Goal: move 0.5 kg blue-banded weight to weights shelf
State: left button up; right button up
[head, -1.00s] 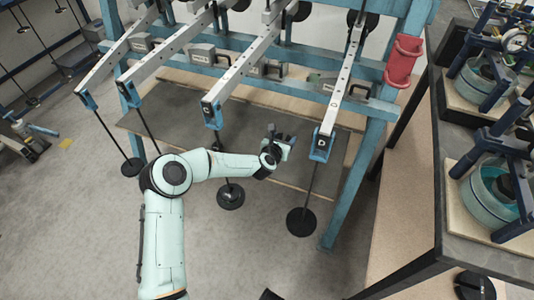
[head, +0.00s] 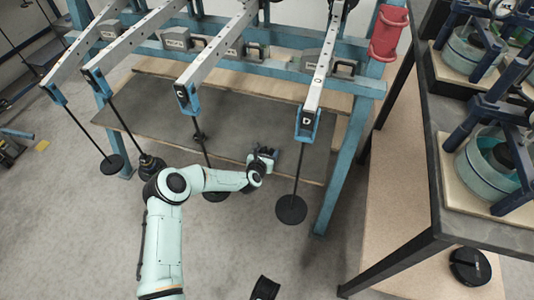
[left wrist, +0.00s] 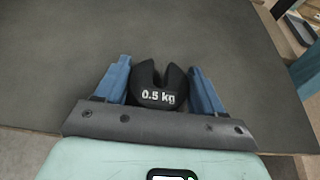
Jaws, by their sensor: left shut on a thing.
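The 0.5 kg weight (left wrist: 158,88) is a black slotted disc with a white "0.5 kg" label in the left wrist view. No blue band shows on the side I see. My left gripper (head: 263,157) is shut on it, with one blue finger at each side. In the head view the weight cannot be made out at the gripper. A dark grey shelf (head: 165,108) low in the blue lever frame lies behind the gripper, and a dark grey surface (left wrist: 60,60) fills the left wrist view beyond the weight.
Levers with hanging rods cross above the shelf; lever D's rod and black disc (head: 291,210) hang just right of the gripper. A bench (head: 440,200) stands at right. The floor in front is mostly clear.

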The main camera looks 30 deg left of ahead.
pick_arm(q)
jog(key=shift+w+r, duration=0.1)
jog(key=shift+r, duration=0.05)
jog(key=o, duration=1.2)
jog(key=shift+f, duration=0.2)
jog(key=shift+o, duration=0.2)
